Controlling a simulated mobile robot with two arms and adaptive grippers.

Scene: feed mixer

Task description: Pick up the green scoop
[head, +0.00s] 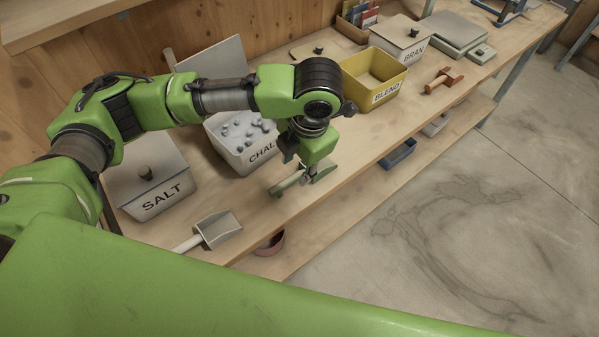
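A green scoop (290,183) lies at the front edge of the bench, in front of the CHALK bin. Its pale green handle points to the lower left, and its other end is partly hidden by my gripper. My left gripper (307,179) comes down from above at the scoop, with its fingertips at or very near it. The fingers are small and overlap the scoop, so I cannot tell whether they are closed on it. My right gripper is not in view.
A grey scoop (218,229) with a white handle lies left, before the lidded SALT bin (150,180). The open CHALK bin (238,160) holds pale lumps. A yellow BLEND bin (386,92), a red-brown scoop (444,80) and the BRAN bin (401,38) stand right.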

